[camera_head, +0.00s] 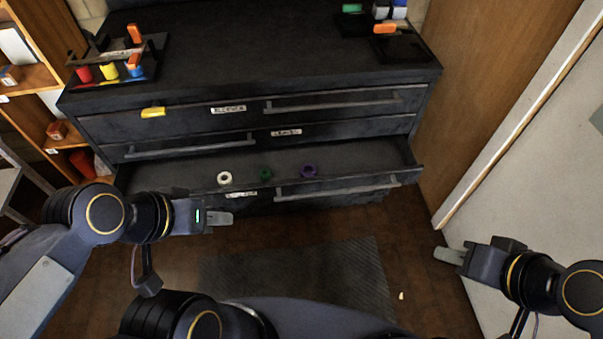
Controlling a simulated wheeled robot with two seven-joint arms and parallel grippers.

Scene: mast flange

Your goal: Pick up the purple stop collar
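The purple stop collar (309,172) lies in the open lower drawer (375,163) of a black cabinet, at the right of a row of three small items. A green collar (266,175) and a white ring (224,178) lie to its left in the same drawer. My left gripper (228,218) is in front of the drawer, below and left of the purple collar, and touches nothing that I can see. My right gripper (440,254) is well to the right, in front of a pale panel, away from the drawer. The finger gap of each gripper cannot be made out.
The open drawer sticks out from the cabinet (250,50); its front panel and long handle (335,190) stand before the collars. A yellow piece (153,112) sits at an upper drawer. Coloured items in holders stand on the cabinet top. A wooden wall (490,90) bounds the right side.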

